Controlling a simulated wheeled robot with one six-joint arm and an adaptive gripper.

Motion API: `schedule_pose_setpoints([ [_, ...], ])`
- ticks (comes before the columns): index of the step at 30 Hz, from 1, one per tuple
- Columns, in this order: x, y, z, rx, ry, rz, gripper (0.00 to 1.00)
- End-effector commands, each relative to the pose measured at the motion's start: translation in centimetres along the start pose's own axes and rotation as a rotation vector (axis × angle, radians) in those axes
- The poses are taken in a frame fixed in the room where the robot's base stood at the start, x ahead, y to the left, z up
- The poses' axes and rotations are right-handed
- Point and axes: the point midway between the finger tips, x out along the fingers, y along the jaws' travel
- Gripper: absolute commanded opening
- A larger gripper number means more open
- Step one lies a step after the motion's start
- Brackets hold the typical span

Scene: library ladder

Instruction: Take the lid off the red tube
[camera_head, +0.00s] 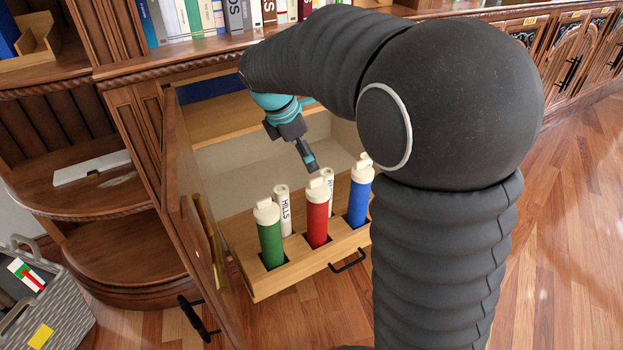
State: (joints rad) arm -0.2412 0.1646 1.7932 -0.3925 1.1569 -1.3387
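The red tube (317,222) stands upright in the middle front slot of a wooden pull-out rack (296,272). Its cream lid (318,190), with a small raised top, sits on it. My gripper (311,165) points down just above the lid, tilted, and appears slightly apart from it. The fingers are seen nearly edge-on, so I cannot tell whether they are open or shut. No object shows in the gripper.
The green tube (271,243) stands left of the red one, and the blue tube (359,204) right, both lidded. White rolls (284,211) stand behind. The open cabinet door (190,215) bounds the left side. A shelf edge lies above.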

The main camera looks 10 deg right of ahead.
Motion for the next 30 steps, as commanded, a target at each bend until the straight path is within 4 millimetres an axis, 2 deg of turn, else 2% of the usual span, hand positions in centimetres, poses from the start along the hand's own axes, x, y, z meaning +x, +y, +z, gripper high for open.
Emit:
schedule_pose_setpoints([
  [3, 1.1, 1.5, -0.8, -0.104, -0.024, -0.018, 0.97],
  [7, 1.8, 2.1, -1.1, -0.153, -0.033, -0.026, 0.97],
  [21, 9.1, 2.0, -0.8, -0.156, -0.034, -0.027, 0.97],
  [30, 10.7, 2.0, -0.6, -0.156, -0.034, -0.026, 0.97],
])
